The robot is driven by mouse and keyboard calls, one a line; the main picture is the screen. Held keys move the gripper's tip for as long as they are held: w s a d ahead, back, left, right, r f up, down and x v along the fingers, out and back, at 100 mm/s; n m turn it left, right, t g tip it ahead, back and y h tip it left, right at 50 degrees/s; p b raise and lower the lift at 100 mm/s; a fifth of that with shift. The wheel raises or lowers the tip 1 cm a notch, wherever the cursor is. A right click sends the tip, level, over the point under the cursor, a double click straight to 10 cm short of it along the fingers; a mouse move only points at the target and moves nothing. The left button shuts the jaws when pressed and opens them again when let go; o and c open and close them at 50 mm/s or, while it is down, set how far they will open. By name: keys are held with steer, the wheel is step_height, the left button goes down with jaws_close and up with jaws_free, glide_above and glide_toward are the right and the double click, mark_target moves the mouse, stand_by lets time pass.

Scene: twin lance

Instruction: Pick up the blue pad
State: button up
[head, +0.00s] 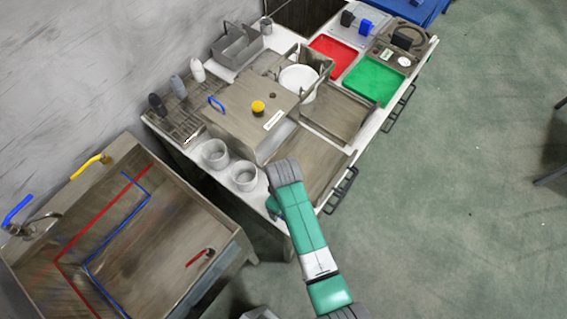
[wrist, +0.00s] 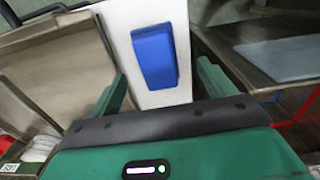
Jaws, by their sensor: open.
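The blue pad (wrist: 155,57) lies on a white surface in the wrist view. My gripper (wrist: 162,72) is open, with one green finger on each side of the pad's line. The pad is beyond the fingertips, roughly centred between them, and nothing is held. In the head view I cannot make out this pad or my fingers; my arm covers the near corner of the white counter (head: 258,200).
A steel sink (head: 130,245) stands left of the counter. Two pale pots (head: 215,153) (head: 243,175) stand near the counter's left edge. A steel box with a yellow knob (head: 258,107), a red tray (head: 333,55) and a green tray (head: 374,80) are farther back. Open floor lies right.

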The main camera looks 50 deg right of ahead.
steer(key=f, duration=0.2)
steer(key=f+b, duration=0.1)
steer(key=f, duration=0.2)
steer(key=shift+w+d, duration=0.1)
steer(key=shift+d, duration=0.1)
steer(key=shift+r, duration=0.1)
steer(key=c, duration=1.1)
step_height(320, 180, up, 4)
steer(key=shift+a+f+p, duration=0.1)
steer(key=shift+p, duration=0.45)
steer(key=s+a+p, duration=0.1)
steer(key=s+a, duration=0.1)
steer(key=s, duration=0.5)
steer(key=s+a+r, duration=0.1)
steer(key=s+a, duration=0.2)
steer(key=s, duration=0.5)
steer(key=shift+a+p, duration=0.2)
steer(key=shift+p, duration=0.15)
